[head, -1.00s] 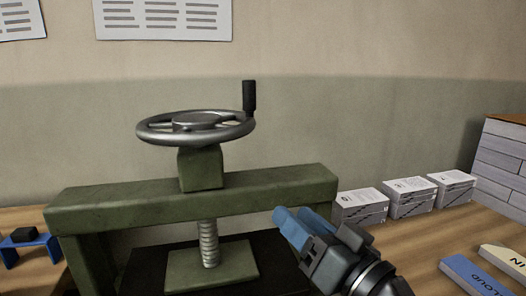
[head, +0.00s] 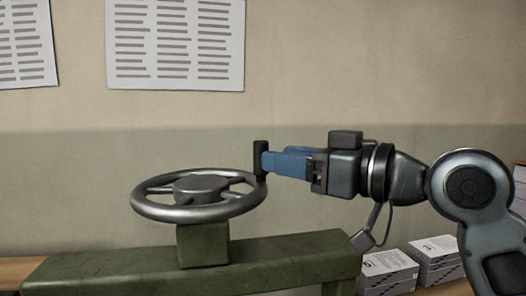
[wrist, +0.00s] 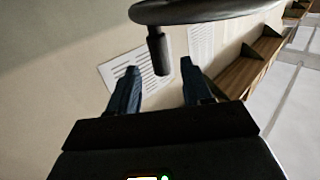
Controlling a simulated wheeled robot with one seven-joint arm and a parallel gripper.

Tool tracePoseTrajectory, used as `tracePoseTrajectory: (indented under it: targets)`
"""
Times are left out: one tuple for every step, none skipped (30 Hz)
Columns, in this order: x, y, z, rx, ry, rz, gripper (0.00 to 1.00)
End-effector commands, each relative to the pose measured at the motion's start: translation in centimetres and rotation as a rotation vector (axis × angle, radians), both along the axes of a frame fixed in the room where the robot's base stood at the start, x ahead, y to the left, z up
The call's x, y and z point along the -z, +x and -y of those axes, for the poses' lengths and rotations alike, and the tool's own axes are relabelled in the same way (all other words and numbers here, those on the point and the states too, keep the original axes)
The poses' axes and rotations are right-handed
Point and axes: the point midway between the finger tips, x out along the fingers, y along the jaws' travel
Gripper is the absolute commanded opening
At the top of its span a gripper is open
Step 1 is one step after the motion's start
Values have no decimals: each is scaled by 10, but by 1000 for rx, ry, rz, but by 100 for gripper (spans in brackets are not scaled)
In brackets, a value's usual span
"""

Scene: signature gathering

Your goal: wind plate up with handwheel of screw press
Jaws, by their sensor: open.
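The handwheel (head: 197,195) is a grey metal ring with spokes on top of the green screw press (head: 200,246). Its black upright handle (head: 260,158) stands on the right side of the rim. My gripper (head: 268,161) has blue fingers and lies level at the handle from the right. In the wrist view the handle (wrist: 158,52) stands between the lines of the two open fingers (wrist: 160,68), close to their tips, with the wheel rim (wrist: 205,10) beyond. I cannot tell if the fingers touch the handle. The plate and the screw are out of view.
White boxes (head: 388,270) stand on the table right of the press, below my arm. Printed sheets (head: 175,43) hang on the wall behind. The space above the wheel is clear. In the wrist view, wooden shelving (wrist: 250,65) shows at the right.

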Motion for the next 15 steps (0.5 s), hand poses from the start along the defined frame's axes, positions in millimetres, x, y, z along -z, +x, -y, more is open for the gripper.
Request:
tracePoseTrajectory:
  targets:
    - [-2, 4, -8, -3, -1, -2, 49]
    - [-3, 7, -12, -3, 0, -1, 49]
    - [-2, 11, -18, -3, -2, -1, 49]
    - [-2, 13, -21, -2, -2, -1, 49]
    - [-2, 15, -25, -2, -1, -1, 49]
    - [-2, 18, -30, -2, 0, -1, 49]
    - [-2, 20, -32, -2, 0, -2, 49]
    - [-2, 22, -35, -1, 1, -1, 49]
    - [-2, 24, -38, -1, 1, 0, 49]
    - [-1, 26, -40, 0, 1, -1, 49]
    - [-1, 27, -42, 0, 1, -1, 49]
    - [-1, 28, -44, 0, 0, 0, 49]
    - [-1, 29, -45, 0, 0, 0, 49]
    - [-1, 29, -46, 0, 1, 1, 49]
    - [-1, 29, -46, 0, 1, 1, 49]
